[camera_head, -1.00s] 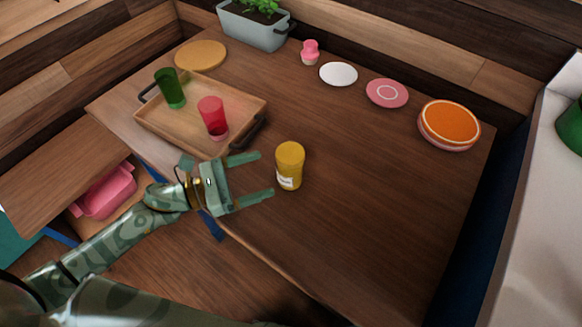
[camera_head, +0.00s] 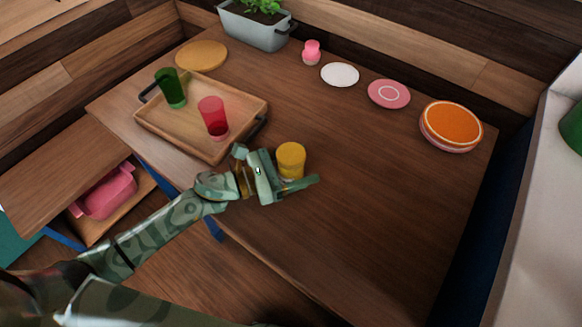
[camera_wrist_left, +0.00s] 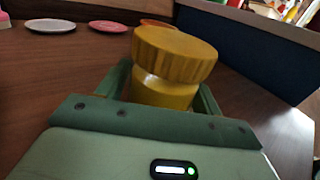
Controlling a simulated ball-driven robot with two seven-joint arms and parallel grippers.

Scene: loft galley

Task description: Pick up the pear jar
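The pear jar (camera_head: 291,157) is a yellow jar with a wide lid, upright on the wooden table. My left gripper (camera_head: 296,180) is at the jar, its fingers reaching along either side. In the head view the near finger covers the jar's lower part, and the far finger is hidden. In the left wrist view the jar (camera_wrist_left: 168,65) stands between the two green fingers (camera_wrist_left: 163,92), which look open around it. Whether they touch it is unclear. My right gripper is not in view.
A wooden tray (camera_head: 190,143) with a green cup (camera_head: 170,88) and a red cup (camera_head: 213,118) lies just left of the gripper. Plates (camera_head: 451,125), a pink cupcake-like item (camera_head: 311,53) and a planter (camera_head: 254,30) line the back. The table's right front is clear.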

